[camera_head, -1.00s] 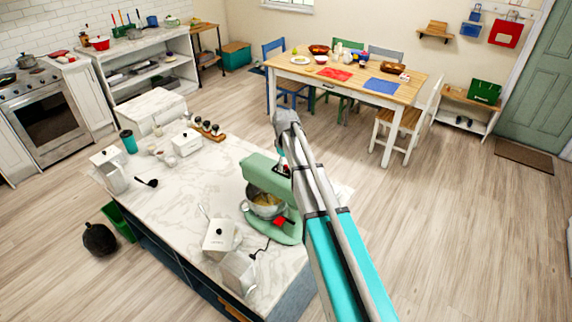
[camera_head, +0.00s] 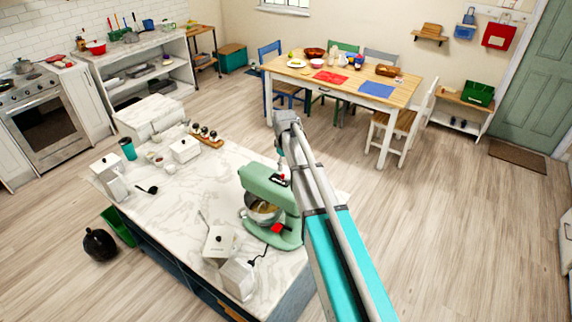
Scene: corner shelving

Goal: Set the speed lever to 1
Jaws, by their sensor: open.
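A green stand mixer (camera_head: 262,186) stands at the right end of the marble-topped island, with a steel bowl (camera_head: 262,211) of yellowish contents under its head. A red part (camera_head: 278,228) shows low on its base. My arm comes up from the lower right and bends down at its elbow, just behind the mixer's head. My gripper (camera_head: 280,179) shows only as a small dark shape by the top of the head, and it is open. My arm covers part of it. Whether it touches the mixer cannot be told. The speed lever and its setting cannot be made out.
White canisters (camera_head: 219,242) and a black cord lie near the mixer on the island (camera_head: 180,210). A teal cup (camera_head: 128,149), a ladle and a spice rack are farther left. A dining table (camera_head: 398,94) with chairs stands behind.

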